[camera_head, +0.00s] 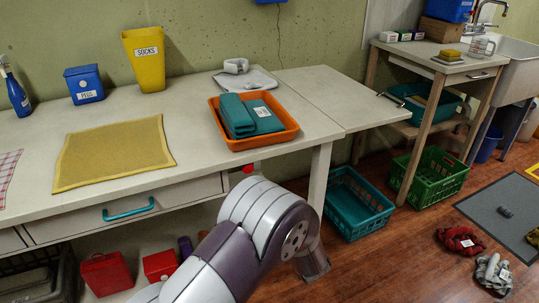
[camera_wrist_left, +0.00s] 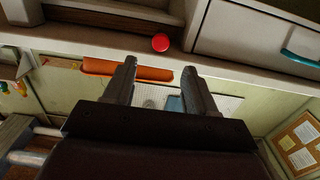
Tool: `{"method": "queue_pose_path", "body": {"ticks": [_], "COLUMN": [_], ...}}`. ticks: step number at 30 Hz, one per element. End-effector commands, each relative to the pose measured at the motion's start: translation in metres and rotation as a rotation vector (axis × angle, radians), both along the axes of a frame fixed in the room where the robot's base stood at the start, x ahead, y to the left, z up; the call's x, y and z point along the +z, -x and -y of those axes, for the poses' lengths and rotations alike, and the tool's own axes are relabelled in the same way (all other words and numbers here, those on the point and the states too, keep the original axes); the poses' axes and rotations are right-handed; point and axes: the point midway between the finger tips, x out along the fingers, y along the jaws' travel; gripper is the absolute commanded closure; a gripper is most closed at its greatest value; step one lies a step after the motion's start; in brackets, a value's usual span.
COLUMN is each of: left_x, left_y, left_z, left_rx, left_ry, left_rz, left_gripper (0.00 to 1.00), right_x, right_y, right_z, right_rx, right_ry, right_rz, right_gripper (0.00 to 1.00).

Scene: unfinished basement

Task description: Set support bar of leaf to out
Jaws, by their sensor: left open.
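The leaf (camera_head: 325,92) is the pale panel at the right end of the workbench (camera_head: 200,105), roughly level with its top. A red round knob (camera_head: 248,168) shows under the bench's front edge, right of the drawer; I take it as the support bar's end. The bar's length is hidden. In the left wrist view the red knob (camera_wrist_left: 160,42) lies just beyond the fingertips. My right gripper is not in view.
An orange tray (camera_head: 291,132) with teal items sits near the bench's front edge, above the knob. A drawer with a teal handle (camera_head: 129,210) is left of the knob. A teal crate (camera_head: 345,212) and a green crate (camera_head: 433,183) stand on the floor to the right.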

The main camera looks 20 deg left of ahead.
Motion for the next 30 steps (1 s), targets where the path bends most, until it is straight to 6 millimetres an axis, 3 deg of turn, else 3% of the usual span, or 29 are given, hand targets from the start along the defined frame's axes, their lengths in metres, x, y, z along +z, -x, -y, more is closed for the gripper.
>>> {"method": "queue_pose_path", "body": {"ticks": [15,27,29,30], "left_x": [-0.001,0.002,0.002,0.002], "left_y": [-0.07,-0.081,-0.081,-0.081], "left_z": [-0.084,-0.095,-0.095,-0.095], "left_rx": [0.0,-0.004,-0.004,-0.004], "left_ry": [-0.011,-0.009,-0.009,-0.009], "left_rz": [0.0,-0.001,-0.001,-0.001], "left_gripper": [0.44,0.44,0.6,0.73], "right_x": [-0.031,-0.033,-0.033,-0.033], "right_y": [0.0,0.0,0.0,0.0], "right_z": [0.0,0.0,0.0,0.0], "right_rx": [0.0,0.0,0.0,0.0], "right_ry": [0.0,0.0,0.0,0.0], "right_rz": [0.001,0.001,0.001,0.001], "right_gripper": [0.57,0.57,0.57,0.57]}}
